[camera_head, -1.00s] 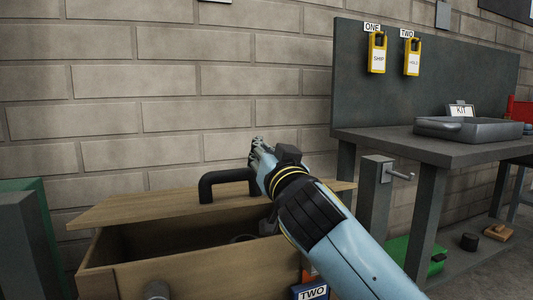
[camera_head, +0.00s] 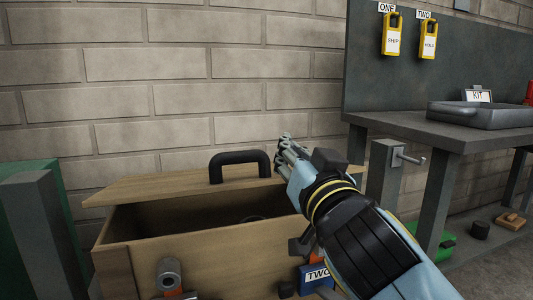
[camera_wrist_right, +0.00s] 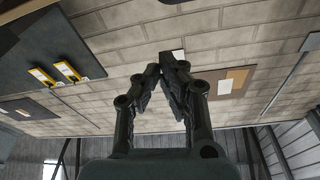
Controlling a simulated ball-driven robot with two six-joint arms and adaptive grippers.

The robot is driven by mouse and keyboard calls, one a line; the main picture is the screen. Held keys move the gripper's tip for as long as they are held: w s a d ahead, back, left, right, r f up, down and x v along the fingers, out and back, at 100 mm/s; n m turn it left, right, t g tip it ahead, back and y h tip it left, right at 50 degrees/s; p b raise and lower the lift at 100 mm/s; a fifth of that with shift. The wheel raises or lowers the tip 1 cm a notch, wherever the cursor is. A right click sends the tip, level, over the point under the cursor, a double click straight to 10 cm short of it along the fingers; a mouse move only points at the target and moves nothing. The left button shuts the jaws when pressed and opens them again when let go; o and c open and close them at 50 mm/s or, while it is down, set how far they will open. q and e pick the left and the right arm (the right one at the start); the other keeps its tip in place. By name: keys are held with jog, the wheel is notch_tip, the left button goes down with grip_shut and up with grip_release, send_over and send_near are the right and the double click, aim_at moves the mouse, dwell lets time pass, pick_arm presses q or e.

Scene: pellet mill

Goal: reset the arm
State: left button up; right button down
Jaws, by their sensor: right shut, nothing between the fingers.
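My right gripper (camera_head: 287,146) is raised in front of the brick wall, just right of the black handle on the wooden box's lid. In the right wrist view its fingers (camera_wrist_right: 165,62) meet at the tips, with nothing between them. The blue right arm comes in from the lower right. My left gripper is not in view.
A wooden box (camera_head: 200,245) stands below with its lid (camera_head: 160,186) pushed back, partly open; the black handle (camera_head: 240,158) is on the lid. A blue TWO tag (camera_head: 314,276) is at its front. A bench (camera_head: 432,131) with a grey KIT tray (camera_head: 482,114) stands right. Yellow tags ONE (camera_head: 392,36) and TWO (camera_head: 428,40) hang above.

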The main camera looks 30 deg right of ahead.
notch_tip(320, 180, down, 19)
jog(key=a+n+g+y+p, duration=0.1)
jog(key=n+g+y+p, duration=0.15)
jog(key=g+p, duration=0.25)
jog(key=s+f+g+y+p, duration=0.1)
jog(key=s+f+g, duration=0.1)
jog(key=s+f, duration=0.5)
jog(key=s+f+g+y+p, duration=0.1)
jog(key=s+f+g+p, duration=0.1)
jog(key=f, duration=1)
jog(key=s+f+n+g, duration=0.1)
jog(key=s+f+g, duration=0.2)
jog(key=s, duration=0.9)
jog(key=s+d+f+n+g+p, duration=0.1)
jog(key=s+f+g, duration=0.2)
jog(key=s+f, duration=0.6)
jog(key=s+d+f+n+g, duration=0.1)
jog(key=s+f+g, duration=0.2)
jog(key=s, duration=1.3)
notch_tip(320, 180, down, 4)
jog(key=shift+s+d+r+n+g+y+p, duration=0.25)
jog(key=shift+n+g+y+p, duration=0.05)
jog(key=shift+n+y, duration=0.05)
